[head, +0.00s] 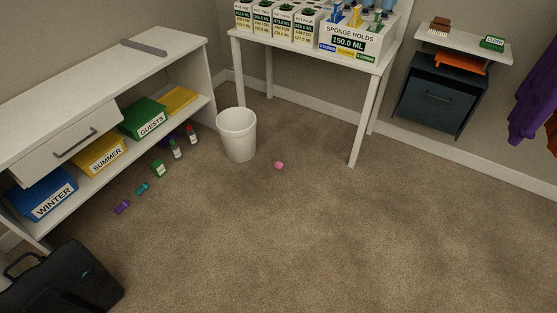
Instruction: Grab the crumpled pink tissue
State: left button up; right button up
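A small pink lump, the crumpled tissue (279,165), lies on the brown carpet near the middle of the head view. It sits a little to the right of a white waste bin (237,136), apart from it. Neither of my grippers shows in this view.
A white shelf unit (181,59) with labelled bins stands at left, several small bottles and items (159,169) on the floor before it. A black bag (66,284) lies at lower left. A white table (300,50) stands behind. The carpet in front and right is clear.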

aim_at(277, 165)
jog(key=i+l+u, duration=0.45)
jog(key=i+l, duration=0.9)
jog(key=l, duration=0.15)
